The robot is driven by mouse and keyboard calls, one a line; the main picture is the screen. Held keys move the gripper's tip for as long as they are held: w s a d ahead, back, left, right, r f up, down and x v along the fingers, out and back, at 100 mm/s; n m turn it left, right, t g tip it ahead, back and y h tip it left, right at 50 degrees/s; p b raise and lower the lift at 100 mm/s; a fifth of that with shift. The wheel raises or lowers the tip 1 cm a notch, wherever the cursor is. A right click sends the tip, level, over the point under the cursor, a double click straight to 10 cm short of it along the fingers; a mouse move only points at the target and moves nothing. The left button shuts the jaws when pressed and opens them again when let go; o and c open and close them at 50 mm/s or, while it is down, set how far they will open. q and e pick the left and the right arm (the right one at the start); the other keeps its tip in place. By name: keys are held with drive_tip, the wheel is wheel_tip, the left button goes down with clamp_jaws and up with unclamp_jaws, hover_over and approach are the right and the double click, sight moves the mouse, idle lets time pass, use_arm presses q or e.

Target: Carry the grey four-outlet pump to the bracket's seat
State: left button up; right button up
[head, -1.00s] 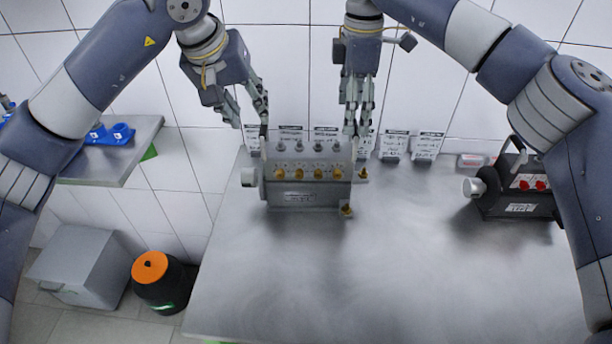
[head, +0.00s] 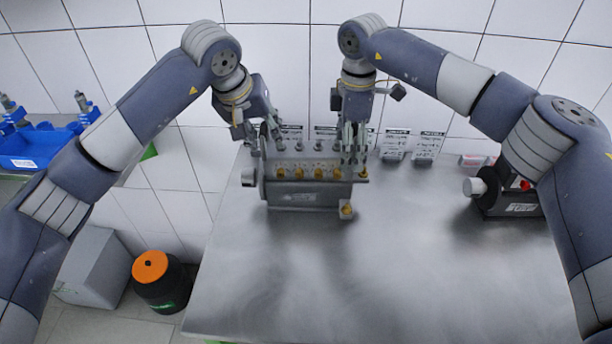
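The grey pump (head: 306,195) stands upright on the steel table, left of its middle, with a row of brass outlets on top and a round light end on its left. My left gripper (head: 266,148) is over the pump's left end, fingers apart and pointing down. My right gripper (head: 352,160) is over its right end, fingers pointing down; it hides part of that end, and the gap between its fingers is unclear. I cannot tell whether either gripper touches the pump. I cannot make out the bracket's seat.
A dark pump (head: 508,195) stands at the table's right, partly behind my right arm. Label cards (head: 395,146) line the back edge. The steel table's (head: 400,270) front is clear. A blue tray (head: 40,145) is at left; an orange-topped bin (head: 160,280) and grey box (head: 98,268) are on the floor.

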use_arm(q)
clamp_jaws()
use_arm(e)
drive_tip(key=c, duration=0.9)
clamp_jaws()
use_arm(q)
drive_tip(key=shift+w+r, duration=0.15)
drive_tip(key=shift+r, duration=0.15)
use_arm(e)
drive_tip(key=shift+w+r, duration=0.15)
drive_tip(key=shift+r, duration=0.05)
